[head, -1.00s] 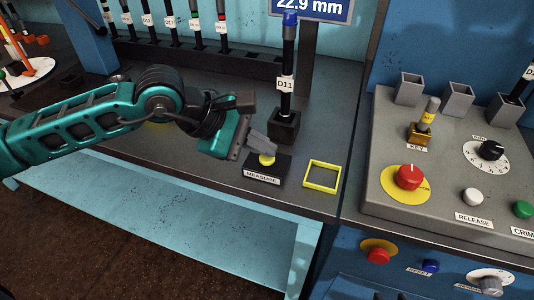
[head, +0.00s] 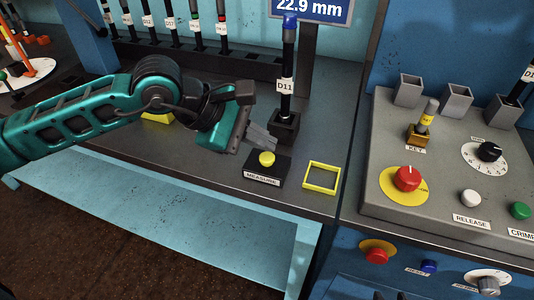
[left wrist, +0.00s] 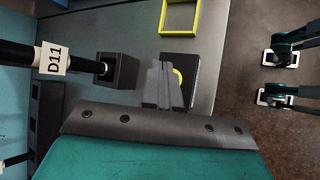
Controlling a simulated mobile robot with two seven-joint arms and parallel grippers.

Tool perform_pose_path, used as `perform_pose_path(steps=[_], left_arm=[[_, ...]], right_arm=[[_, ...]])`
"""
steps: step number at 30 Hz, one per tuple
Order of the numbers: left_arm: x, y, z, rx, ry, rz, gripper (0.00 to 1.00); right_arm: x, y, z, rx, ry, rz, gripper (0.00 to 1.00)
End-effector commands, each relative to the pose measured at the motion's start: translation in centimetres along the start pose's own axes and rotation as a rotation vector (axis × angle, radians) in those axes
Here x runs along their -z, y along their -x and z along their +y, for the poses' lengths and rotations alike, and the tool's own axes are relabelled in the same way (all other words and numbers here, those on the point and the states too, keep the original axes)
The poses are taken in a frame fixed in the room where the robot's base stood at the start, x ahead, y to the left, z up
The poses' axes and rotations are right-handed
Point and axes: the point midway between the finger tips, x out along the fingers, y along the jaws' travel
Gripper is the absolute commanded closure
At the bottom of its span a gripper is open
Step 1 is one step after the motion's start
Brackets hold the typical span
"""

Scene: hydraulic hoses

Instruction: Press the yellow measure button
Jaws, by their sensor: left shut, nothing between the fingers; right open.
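The yellow measure button (head: 267,159) sits on a black box labelled MEASURE (head: 262,180) near the bench's front edge. My left gripper (head: 274,146) is shut and empty, its fingertips just above and behind the button, apparently apart from it. In the left wrist view the shut fingers (left wrist: 161,84) partly cover the button (left wrist: 178,78). The display (head: 312,9) reads 22.9 mm. My right gripper is not in the head view; two small gripper-like shapes at the right of the left wrist view are not clear enough to identify.
A hose labelled D11 (head: 287,85) stands upright in a black holder (head: 284,127) just behind my left gripper. An empty yellow square frame (head: 321,177) lies right of the button. A grey control panel (head: 440,180) with a red button (head: 408,178) stands further right.

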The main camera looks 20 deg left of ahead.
Motion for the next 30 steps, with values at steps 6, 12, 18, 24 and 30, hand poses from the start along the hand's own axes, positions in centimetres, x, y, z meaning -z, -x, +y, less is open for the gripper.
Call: perform_pose_path(steps=[6,12,18,24,30], left_arm=[[-1.1,1.5,1.1,-0.001,0.0,-0.001,1.0],[-2.1,2.9,2.2,-0.002,-0.001,0.0,1.0],[-2.5,3.4,2.5,0.0,0.0,-0.001,1.0],[-2.5,3.3,2.4,0.0,0.0,-0.001,1.0],[-2.5,3.3,2.4,0.0,0.0,-0.001,1.0]], right_arm=[[1.0,0.7,0.0,0.0,0.0,0.0,0.57],[1.8,1.2,0.1,0.0,0.0,0.0,0.57],[2.0,1.4,0.1,0.0,0.0,0.0,0.57],[1.9,1.4,0.1,0.0,0.0,0.0,0.57],[1.9,1.4,0.1,0.0,0.0,0.0,0.57]])
